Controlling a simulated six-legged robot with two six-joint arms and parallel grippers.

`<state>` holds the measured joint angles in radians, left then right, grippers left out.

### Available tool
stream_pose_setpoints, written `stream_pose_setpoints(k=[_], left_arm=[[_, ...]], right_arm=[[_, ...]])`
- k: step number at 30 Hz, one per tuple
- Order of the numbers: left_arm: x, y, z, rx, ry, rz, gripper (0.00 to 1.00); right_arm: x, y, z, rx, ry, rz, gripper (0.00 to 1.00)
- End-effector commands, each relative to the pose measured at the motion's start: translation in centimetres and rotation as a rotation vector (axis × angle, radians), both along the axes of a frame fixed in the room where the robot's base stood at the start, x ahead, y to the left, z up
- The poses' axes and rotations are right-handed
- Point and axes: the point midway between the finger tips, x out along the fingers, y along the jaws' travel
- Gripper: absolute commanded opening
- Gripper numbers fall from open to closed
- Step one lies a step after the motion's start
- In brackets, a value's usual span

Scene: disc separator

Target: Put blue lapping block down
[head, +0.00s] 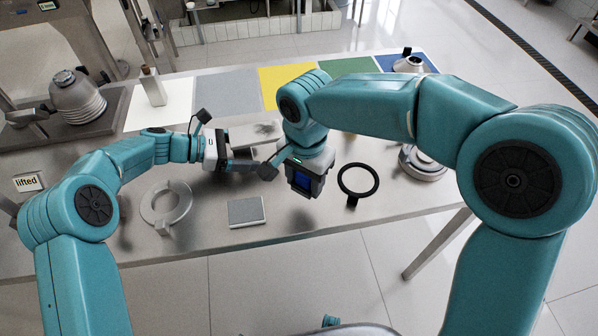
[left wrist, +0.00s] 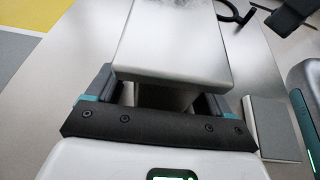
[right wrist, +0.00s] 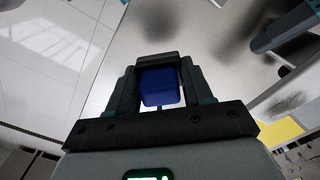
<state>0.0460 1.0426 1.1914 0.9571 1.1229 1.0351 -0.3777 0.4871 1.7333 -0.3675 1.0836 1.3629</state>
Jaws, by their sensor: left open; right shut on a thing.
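The blue lapping block (right wrist: 160,87) sits between the fingers of my right gripper (right wrist: 158,70), which is shut on it. My left gripper (head: 240,165) is open beside a pale metal block (head: 254,133). In the left wrist view this metal block (left wrist: 172,45) lies in front of and between the spread fingers; whether they touch it I cannot tell.
A grey square block (head: 246,211), a silver ring (head: 166,207) and a black ring (head: 375,182) lie on the metal table (head: 200,250). White, grey, yellow (head: 285,78), green and blue mats line the back. A stacked metal part (head: 78,98) stands at the left.

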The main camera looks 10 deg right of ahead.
Motion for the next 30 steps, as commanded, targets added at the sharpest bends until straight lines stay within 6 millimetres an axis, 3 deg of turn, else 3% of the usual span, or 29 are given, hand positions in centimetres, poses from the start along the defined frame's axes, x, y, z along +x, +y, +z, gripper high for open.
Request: stream_pose_setpoints(k=[12, 25, 26, 27, 28, 30], left_arm=[[0.0, 0.0, 0.0, 0.000, 0.000, 0.000, 0.81], [0.0, 0.0, 0.0, 0.000, 0.000, 0.000, 0.81], [0.0, 0.0, 0.0, 0.000, 0.000, 0.000, 0.81], [0.0, 0.0, 0.0, 0.000, 0.000, 0.000, 0.81], [0.0, 0.0, 0.0, 0.000, 0.000, 0.000, 0.81], [0.0, 0.0, 0.0, 0.000, 0.000, 0.000, 0.81]], right_arm=[[0.0, 0.0, -5.7, 0.000, 0.001, 0.000, 0.12], [0.0, 0.0, -6.4, 0.001, -0.001, 0.000, 0.12], [0.0, 0.0, -6.4, 0.001, -0.001, 0.000, 0.57], [0.0, 0.0, -6.4, 0.001, -0.001, 0.000, 0.70], [0.0, 0.0, -6.4, 0.001, -0.001, 0.000, 0.76], [0.0, 0.0, -6.4, 0.001, -0.001, 0.000, 0.76]])
